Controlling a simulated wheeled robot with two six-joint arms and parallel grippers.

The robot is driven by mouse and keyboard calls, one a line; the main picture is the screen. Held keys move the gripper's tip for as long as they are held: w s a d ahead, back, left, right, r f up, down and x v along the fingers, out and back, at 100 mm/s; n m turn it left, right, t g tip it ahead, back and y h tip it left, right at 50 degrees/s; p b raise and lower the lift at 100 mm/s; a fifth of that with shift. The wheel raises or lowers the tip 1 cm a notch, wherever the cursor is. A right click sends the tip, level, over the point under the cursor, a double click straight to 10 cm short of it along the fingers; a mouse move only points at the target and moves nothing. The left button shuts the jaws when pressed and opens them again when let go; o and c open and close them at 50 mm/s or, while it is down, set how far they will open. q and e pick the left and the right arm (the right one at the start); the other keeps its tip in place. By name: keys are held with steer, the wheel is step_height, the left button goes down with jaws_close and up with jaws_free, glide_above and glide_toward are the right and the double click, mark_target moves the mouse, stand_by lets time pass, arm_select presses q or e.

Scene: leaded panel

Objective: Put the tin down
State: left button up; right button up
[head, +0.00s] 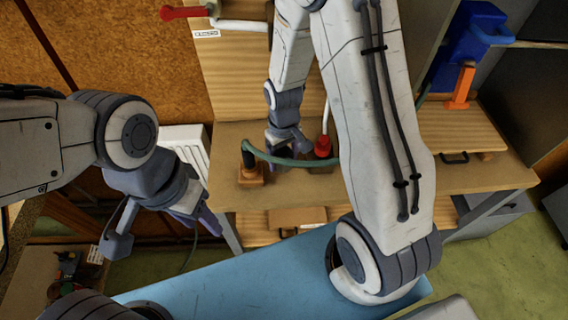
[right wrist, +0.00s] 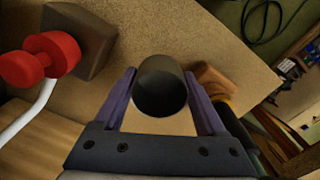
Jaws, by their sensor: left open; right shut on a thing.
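The tin (right wrist: 161,88) is a dark, round, open-topped can in the right wrist view. My right gripper (right wrist: 160,100) is shut on it, with a purple finger on either side. In the head view my right gripper (head: 287,150) hangs low over the wooden bench (head: 330,185), and I cannot make out the tin there. Whether the tin's base touches the bench is hidden. My left gripper (head: 203,220) is open and empty, off the left end of the bench.
A red-knobbed piece (head: 322,146) stands right of my right gripper, and a dark handle on an orange block (head: 250,172) stands left of it. A green curved strip (head: 275,158) passes close by. A blue surface (head: 250,285) lies in front. Bare bench shows beyond the tin in the wrist view.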

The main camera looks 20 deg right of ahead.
mark_target(284, 167)
steer(key=shift+f+p, duration=0.35)
steer(key=shift+f, duration=1.5)
steer(key=shift+f, duration=0.15)
steer(key=o, duration=1.3)
